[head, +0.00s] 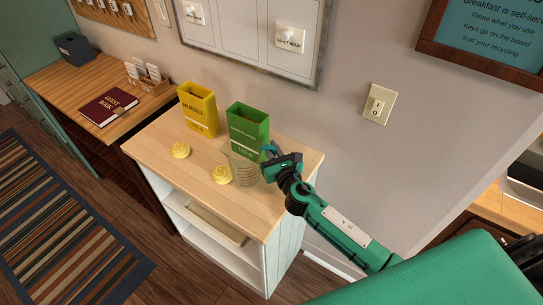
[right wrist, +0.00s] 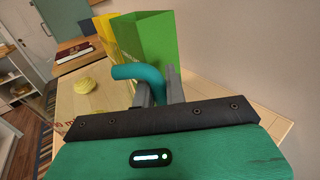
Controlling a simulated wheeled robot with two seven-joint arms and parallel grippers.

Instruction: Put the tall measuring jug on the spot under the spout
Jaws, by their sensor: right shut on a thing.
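The tall measuring jug (head: 243,170) is clear, with a teal handle. It looks upright at the front right of the wooden cabinet top, just in front of the green box; I cannot tell whether it touches the wood. My right gripper (head: 272,160) is shut on the jug's handle from the right. In the right wrist view the curved teal handle (right wrist: 139,74) runs between the grey fingers, and the clear body is hard to make out. No spout or spot under one shows in these views. My left gripper is not in view.
A green box (head: 249,128) and a yellow box (head: 199,110) stand against the wall on the cabinet top (head: 160,133). A desk with a guest book (head: 108,107) is at left. Another wooden surface (head: 487,211) shows at right.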

